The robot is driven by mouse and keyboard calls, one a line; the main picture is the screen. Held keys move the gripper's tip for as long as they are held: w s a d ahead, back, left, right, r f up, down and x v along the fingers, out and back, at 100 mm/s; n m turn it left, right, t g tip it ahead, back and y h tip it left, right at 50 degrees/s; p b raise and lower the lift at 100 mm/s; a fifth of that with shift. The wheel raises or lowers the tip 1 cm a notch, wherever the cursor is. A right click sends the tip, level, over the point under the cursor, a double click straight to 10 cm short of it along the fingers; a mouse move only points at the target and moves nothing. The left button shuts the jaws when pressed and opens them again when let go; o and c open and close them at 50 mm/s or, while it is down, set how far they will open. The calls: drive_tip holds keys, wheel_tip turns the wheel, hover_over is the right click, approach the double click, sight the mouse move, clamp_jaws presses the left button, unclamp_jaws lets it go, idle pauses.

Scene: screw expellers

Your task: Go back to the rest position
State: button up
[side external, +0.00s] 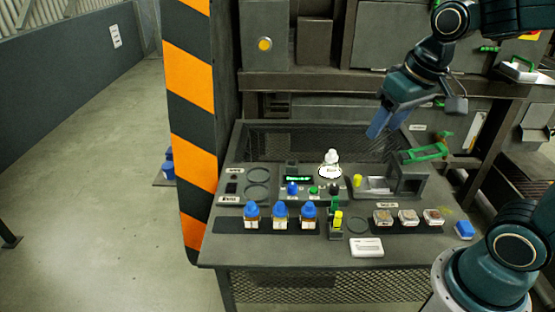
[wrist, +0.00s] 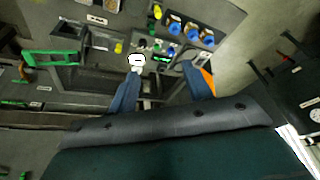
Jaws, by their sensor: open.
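My gripper (side external: 381,123) is raised above the back right part of the grey worktable (side external: 335,263), apart from everything on it. Its two blue fingers are spread with nothing between them. In the wrist view the gripper (wrist: 163,90) also shows open and empty. A white bottle-like piece (side external: 331,157) stands on a round white plate near the table's middle. Three blue-capped bottles (side external: 280,215) stand in a row at the front left.
A green-handled press (side external: 424,153) stands at the right of the table. Several small sample trays (side external: 408,216) lie at the front right, near a blue cap (side external: 464,229). A striped orange and black pillar (side external: 190,105) rises at the left. Dark machine panels stand behind.

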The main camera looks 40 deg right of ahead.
drive_tip(key=s+a+n+t, duration=0.1)
drive_tip(key=s+a+n, duration=0.1)
drive_tip(key=s, duration=0.7)
drive_tip(key=shift+a+r+t, duration=0.25)
drive_tip(key=shift+r+t, duration=0.15)
drive_tip(key=shift+r, duration=0.05)
